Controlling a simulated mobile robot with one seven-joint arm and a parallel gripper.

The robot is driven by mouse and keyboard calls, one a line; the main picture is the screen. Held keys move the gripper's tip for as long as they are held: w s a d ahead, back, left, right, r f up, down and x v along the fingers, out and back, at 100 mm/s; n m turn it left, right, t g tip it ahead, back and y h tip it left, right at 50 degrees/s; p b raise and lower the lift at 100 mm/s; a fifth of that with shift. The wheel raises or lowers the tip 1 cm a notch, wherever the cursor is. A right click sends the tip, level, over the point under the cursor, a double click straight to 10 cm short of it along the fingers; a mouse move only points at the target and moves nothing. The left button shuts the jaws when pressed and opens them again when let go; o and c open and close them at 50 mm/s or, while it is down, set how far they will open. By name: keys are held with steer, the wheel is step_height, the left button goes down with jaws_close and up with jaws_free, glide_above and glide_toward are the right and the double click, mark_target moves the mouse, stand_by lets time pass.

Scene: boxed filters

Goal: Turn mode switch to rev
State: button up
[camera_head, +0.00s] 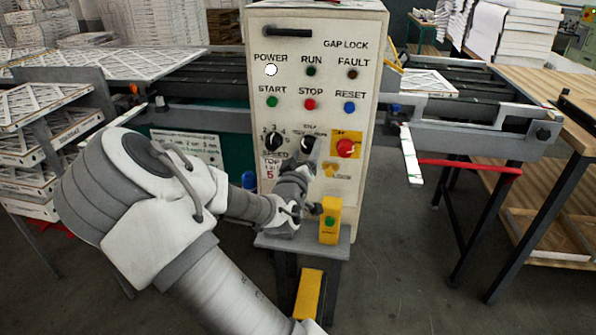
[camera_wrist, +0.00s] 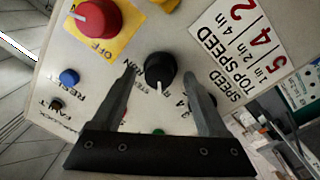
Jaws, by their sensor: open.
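The mode switch (camera_head: 307,144) is a black round knob in the middle of the lower row on the cream control panel (camera_head: 318,85). In the wrist view the switch (camera_wrist: 160,68) shows upside down, its white pointer line toward the bottom of the picture. The lettering around it is partly hidden by the fingers, and I cannot read a rev mark. My gripper (camera_wrist: 160,80) is open, with one finger on each side of the knob in that view. Whether the fingers touch it I cannot tell. In the head view my wrist hides much of the gripper, just below the switch.
Left of the switch is the black speed knob (camera_head: 272,141); right is a red button (camera_head: 345,148) on a yellow plate. Push buttons and lamps sit above. A yellow box (camera_head: 330,221) with a green button stands below on a grey ledge. Conveyors (camera_head: 450,125) flank the panel.

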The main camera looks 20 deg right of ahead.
steer(key=p+v, duration=1)
steer(key=v, duration=0.6)
steer(key=shift+p, duration=0.3)
steer(key=shift+s+a+f, duration=0.15)
steer(key=shift+f, duration=0.05)
